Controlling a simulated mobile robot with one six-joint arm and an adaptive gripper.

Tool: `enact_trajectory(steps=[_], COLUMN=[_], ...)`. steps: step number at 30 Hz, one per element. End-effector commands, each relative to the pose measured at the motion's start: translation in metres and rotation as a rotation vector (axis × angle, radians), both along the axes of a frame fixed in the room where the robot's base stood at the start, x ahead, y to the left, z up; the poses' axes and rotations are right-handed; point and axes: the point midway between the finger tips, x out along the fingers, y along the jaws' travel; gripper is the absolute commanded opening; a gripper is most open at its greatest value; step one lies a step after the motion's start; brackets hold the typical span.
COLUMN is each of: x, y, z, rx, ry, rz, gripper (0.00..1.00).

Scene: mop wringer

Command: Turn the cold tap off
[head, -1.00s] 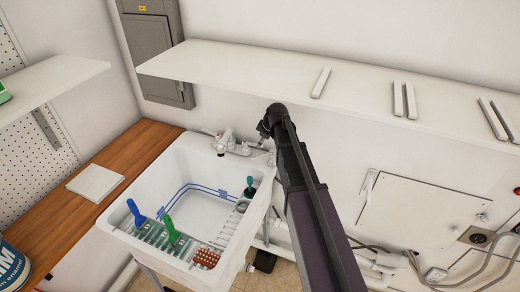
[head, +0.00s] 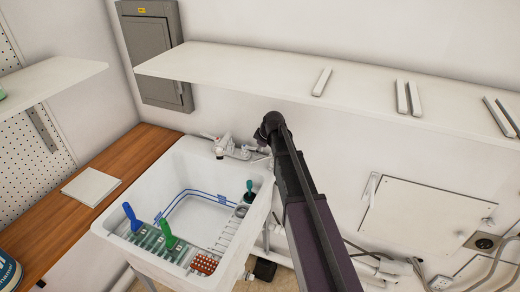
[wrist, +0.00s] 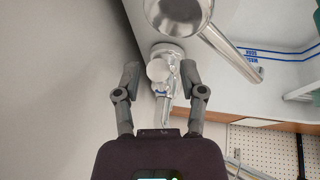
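A white utility sink (head: 130,190) stands against the wall, with a chrome faucet (head: 222,145) on its back rim. In the wrist view a chrome tap handle (wrist: 160,70) lies between the two fingers of my gripper (wrist: 160,78), with the faucet's spout (wrist: 222,52) to its right. My gripper is open, with a gap visible beside the handle; I cannot tell whether the right finger touches it. In the head view my gripper (head: 258,147) is at the right end of the faucet, mostly hidden by my wrist.
A white shelf (head: 250,68) runs along the wall above the sink. A wooden counter (head: 125,160) is on the left. Pipes and cables (head: 405,268) run along the wall at right.

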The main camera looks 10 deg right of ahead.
Motion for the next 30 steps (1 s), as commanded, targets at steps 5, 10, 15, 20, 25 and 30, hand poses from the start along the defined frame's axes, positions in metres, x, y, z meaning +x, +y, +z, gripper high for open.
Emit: enact_trajectory(steps=[5,10,15,20,25,30], x=[-0.0001,0.0001,0.0032,0.0056,0.0052,0.0052], y=[0.0001,0.0,-0.0022,-0.0041,-0.0041,-0.0041], z=[0.0,-0.0001,-0.0002,-0.0002,-0.0002,-0.0002], rx=[0.0,0.0,0.0,0.0,0.0,0.0], ry=[0.0,0.001,0.001,0.002,0.0,0.0], rz=[0.0,0.001,0.039,0.091,0.101,0.1], gripper=[0.0,0.0,0.0,0.0,0.0,0.32])
